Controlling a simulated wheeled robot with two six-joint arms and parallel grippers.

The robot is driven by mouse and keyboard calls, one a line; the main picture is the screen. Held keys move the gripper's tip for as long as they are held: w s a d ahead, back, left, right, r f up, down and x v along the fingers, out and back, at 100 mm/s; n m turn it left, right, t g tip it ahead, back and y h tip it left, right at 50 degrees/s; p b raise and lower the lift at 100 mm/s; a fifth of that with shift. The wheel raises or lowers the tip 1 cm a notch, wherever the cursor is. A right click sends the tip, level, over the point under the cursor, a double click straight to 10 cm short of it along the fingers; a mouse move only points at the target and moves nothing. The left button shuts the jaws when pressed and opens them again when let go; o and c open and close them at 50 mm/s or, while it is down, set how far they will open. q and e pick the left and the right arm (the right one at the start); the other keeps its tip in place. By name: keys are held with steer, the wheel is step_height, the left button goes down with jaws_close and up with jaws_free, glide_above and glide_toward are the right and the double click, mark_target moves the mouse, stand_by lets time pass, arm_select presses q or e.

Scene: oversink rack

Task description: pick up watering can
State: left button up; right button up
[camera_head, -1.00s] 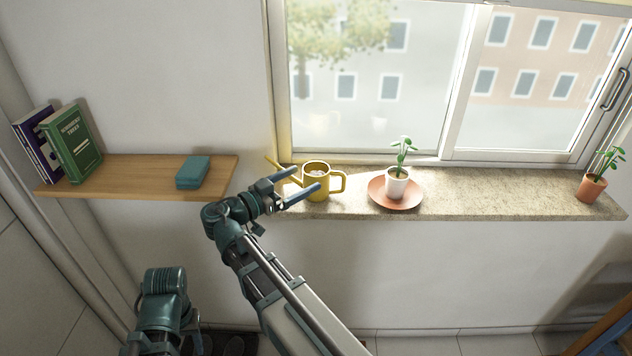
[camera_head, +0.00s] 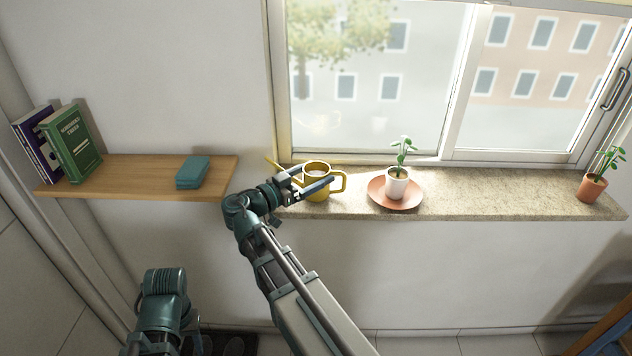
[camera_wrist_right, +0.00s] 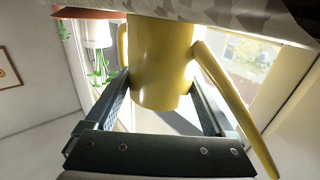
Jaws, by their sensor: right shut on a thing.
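The yellow watering can (camera_head: 318,190) is upright at the left end of the stone window sill, its spout to the left and its handle to the right. My right gripper (camera_head: 315,180) reaches it from the front left, with its fingers around the can's body. In the right wrist view the can (camera_wrist_right: 160,62) sits between the two fingers of the right gripper (camera_wrist_right: 160,105), which is shut on it. I cannot tell whether the can's base touches the sill. The left arm's lower part shows at the bottom left; its gripper is not in view.
A white potted plant (camera_head: 397,185) on a terracotta saucer (camera_head: 380,202) stands right of the can. Another potted plant (camera_head: 592,187) is at the sill's right end. A wooden shelf (camera_head: 130,180) at left holds books (camera_head: 72,143) and a teal case (camera_head: 193,172). The window is behind.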

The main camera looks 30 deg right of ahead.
steer(key=c, duration=0.4)
arm_select(q)
steer(key=shift+r, duration=0.2)
arm_select(e)
steer(key=shift+o, duration=0.2)
steer(key=shift+r, duration=0.2)
